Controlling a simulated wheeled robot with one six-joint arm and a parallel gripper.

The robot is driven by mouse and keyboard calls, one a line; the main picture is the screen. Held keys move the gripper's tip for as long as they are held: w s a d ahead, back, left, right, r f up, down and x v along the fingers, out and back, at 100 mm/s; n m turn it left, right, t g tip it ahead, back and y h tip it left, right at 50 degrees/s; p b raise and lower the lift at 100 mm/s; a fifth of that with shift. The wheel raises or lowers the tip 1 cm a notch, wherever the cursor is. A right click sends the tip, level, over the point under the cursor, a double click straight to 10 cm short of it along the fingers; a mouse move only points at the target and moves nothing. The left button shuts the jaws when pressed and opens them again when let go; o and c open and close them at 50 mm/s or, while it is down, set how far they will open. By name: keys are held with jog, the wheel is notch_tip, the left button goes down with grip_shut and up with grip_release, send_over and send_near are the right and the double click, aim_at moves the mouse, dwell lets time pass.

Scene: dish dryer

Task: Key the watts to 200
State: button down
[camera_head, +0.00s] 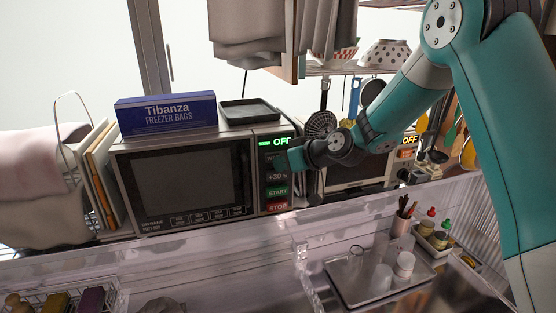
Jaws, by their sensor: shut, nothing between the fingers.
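A microwave (183,179) stands at the middle left on a counter, with its door shut. I cannot tell whether the tip touches the panel.
A blue freezer bag box (166,113) and a dark tray (249,111) lie on the microwave. A second appliance (356,174) with an orange OFF display stands behind my arm. A clear ledge runs in front, with bottles and a tray (365,275) below right.

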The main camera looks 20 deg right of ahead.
jog(key=shift+s+b, duration=0.5)
jog(key=shift+s, duration=0.65)
jog(key=shift+s+b, duration=1.15)
jog(key=shift+s, duration=1.35)
jog(key=s+b, duration=0.3)
jog(key=shift+s+b, duration=0.35)
jog(key=shift+s, duration=0.05)
